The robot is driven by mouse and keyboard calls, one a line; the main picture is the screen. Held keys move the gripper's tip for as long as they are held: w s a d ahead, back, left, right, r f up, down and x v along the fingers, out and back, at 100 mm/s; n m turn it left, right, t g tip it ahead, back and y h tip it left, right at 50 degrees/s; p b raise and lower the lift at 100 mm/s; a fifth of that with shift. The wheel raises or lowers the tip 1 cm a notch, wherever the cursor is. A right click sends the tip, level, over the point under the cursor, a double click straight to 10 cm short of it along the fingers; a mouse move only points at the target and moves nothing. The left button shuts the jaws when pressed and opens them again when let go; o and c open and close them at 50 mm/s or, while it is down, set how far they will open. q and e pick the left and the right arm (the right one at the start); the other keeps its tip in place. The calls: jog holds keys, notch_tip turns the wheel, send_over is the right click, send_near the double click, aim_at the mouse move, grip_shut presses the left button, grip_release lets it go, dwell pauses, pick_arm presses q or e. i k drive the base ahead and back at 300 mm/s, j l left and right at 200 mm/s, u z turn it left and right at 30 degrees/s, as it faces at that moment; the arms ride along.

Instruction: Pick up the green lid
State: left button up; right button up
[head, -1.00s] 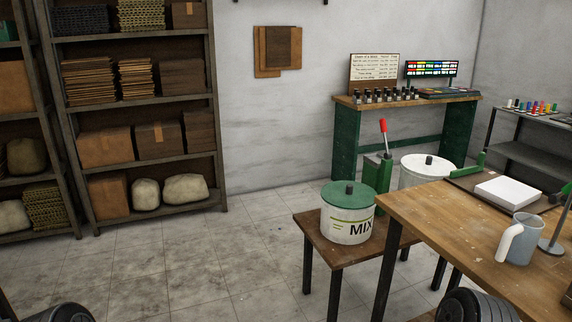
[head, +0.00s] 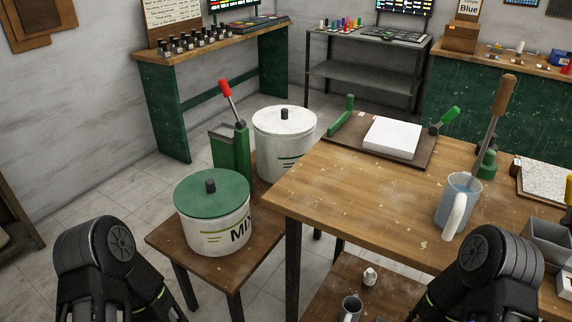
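The green lid (head: 212,192) with a dark knob sits on top of a white tub (head: 219,231) marked "MIX". The tub stands on a low wooden stool (head: 164,237) left of the workbench. Parts of my two arms show at the lower left and lower right of the head view. Neither gripper's fingers can be seen. Nothing touches the lid.
A white lidded bucket (head: 284,148) and a green lever tool (head: 231,148) with a red handle stand just behind the tub. The wooden workbench (head: 330,195) is close on the right, holding a jug (head: 458,200) and a white block (head: 392,138). Floor at left is clear.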

aim_at(209, 194)
jog(key=i+j+z, duration=0.35)
jog(key=j+z, duration=0.15)
jog(key=i+j+z, duration=0.1)
jog(key=j+z, duration=0.15)
jog(key=j, duration=0.2)
jog(key=i+j+z, duration=0.1)
jog(key=j+z, duration=0.15)
jog(key=j, duration=0.15)
